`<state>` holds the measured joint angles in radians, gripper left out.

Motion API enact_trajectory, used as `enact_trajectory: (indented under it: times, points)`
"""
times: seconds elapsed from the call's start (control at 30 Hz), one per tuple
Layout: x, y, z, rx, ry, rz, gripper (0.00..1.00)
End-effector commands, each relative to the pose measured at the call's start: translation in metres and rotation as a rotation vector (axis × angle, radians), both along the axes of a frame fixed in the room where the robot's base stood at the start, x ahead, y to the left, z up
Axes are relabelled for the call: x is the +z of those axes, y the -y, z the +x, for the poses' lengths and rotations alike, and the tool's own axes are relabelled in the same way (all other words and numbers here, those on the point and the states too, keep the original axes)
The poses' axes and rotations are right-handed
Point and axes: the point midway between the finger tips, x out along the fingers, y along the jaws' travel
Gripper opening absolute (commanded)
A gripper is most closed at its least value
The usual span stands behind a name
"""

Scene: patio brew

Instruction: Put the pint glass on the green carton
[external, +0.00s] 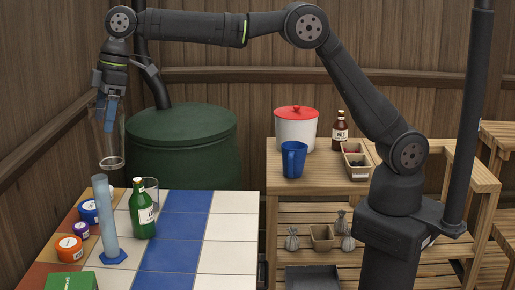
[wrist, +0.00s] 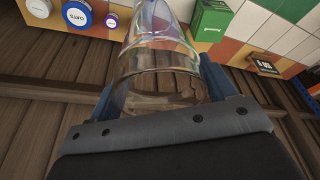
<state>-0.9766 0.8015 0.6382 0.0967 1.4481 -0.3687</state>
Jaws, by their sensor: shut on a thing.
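My gripper (external: 109,112) is shut on a clear pint glass (external: 108,148) and holds it in the air above the far left end of the tiled table. In the wrist view the glass (wrist: 158,62) sits between the two blue fingers of my gripper (wrist: 163,82). The green carton (external: 70,282) stands at the near left of the table, cut off by the bottom edge of the external view. It also shows at the upper right of the glass in the wrist view (wrist: 212,20). The glass is apart from the carton.
A tall pale-blue cylinder (external: 104,215) stands below the glass. A green bottle (external: 143,212), another clear glass (external: 152,188) and several round tubs (external: 70,247) are close by. The white and blue tiles at right (external: 215,225) are clear. A dark box (wrist: 263,65) shows in the wrist view.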

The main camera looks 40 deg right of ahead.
Motion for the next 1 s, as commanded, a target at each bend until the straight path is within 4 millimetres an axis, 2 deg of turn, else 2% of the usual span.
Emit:
enact_trajectory:
  times: [0.03,0.1,0.4,0.8,1.0]
  points:
    - [-0.004,-0.015,-0.008,0.016,0.000,0.000,0.26]
    - [-0.007,-0.031,-0.016,0.030,0.001,0.002,0.26]
    - [-0.020,-0.076,-0.046,0.072,0.002,0.003,0.26]
    - [-0.066,-0.074,-0.045,0.069,0.001,0.001,0.26]
    - [-0.087,-0.096,-0.063,0.073,0.001,0.001,0.26]
